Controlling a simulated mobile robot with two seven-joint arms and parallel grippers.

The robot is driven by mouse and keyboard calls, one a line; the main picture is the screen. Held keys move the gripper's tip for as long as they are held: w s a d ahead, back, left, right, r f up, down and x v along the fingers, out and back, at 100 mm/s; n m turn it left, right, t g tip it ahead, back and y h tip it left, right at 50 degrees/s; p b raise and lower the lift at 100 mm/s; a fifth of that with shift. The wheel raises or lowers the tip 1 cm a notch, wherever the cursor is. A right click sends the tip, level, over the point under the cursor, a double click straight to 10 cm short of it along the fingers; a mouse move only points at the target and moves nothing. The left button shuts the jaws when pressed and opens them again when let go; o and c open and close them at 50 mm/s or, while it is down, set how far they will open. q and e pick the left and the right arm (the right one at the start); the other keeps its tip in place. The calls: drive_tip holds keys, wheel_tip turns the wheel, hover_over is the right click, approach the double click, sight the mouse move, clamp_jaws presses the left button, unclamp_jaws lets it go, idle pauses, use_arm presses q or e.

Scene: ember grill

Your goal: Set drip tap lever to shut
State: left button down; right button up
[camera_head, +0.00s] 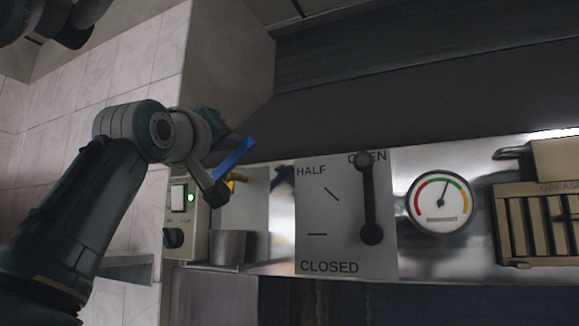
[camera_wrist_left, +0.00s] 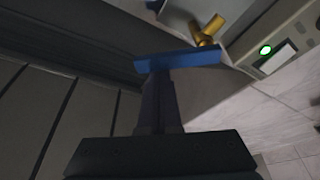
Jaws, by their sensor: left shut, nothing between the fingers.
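The drip tap shows as a small yellow brass body (camera_head: 236,178) on the wall at the left of the steel panel, and it also shows in the left wrist view (camera_wrist_left: 207,30). Its lever appears to be the blue bar (camera_head: 234,157), which slants up to the right in the head view. The blue bar (camera_wrist_left: 190,60) crosses just past my fingertips in the left wrist view. My left gripper (camera_head: 215,190) is shut and empty, close beside the bar. I cannot tell whether they touch. My right gripper is not clearly in view.
A metal cup (camera_head: 230,246) stands below the tap. A control box (camera_head: 187,232) with a green light is to its left. To the right are a black lever (camera_head: 369,200) on a HALF/OPEN/CLOSED plate (camera_head: 320,220), a round gauge (camera_head: 440,202) and a slatted grease filter (camera_head: 535,215).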

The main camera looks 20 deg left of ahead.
sight(240, 158)
use_arm(q)
drive_tip(key=m, duration=0.1)
drive_tip(key=f+m+h+b, duration=0.1)
drive_tip(key=d+m, duration=0.1)
drive_tip(key=m, duration=0.1)
drive_tip(key=shift+f+t, duration=0.3)
drive_tip(key=m, duration=0.1)
drive_tip(key=m+h+b, duration=0.1)
drive_tip(key=f+m+h, duration=0.1)
drive_tip(key=shift+d+m, duration=0.3)
drive_tip(key=shift+m, duration=0.1)
drive_tip(key=shift+d+f+b, duration=0.15)
drive_tip(key=shift+f+b, duration=0.05)
drive_tip(key=shift+b, duration=0.2)
drive_tip(key=shift+f, duration=0.1)
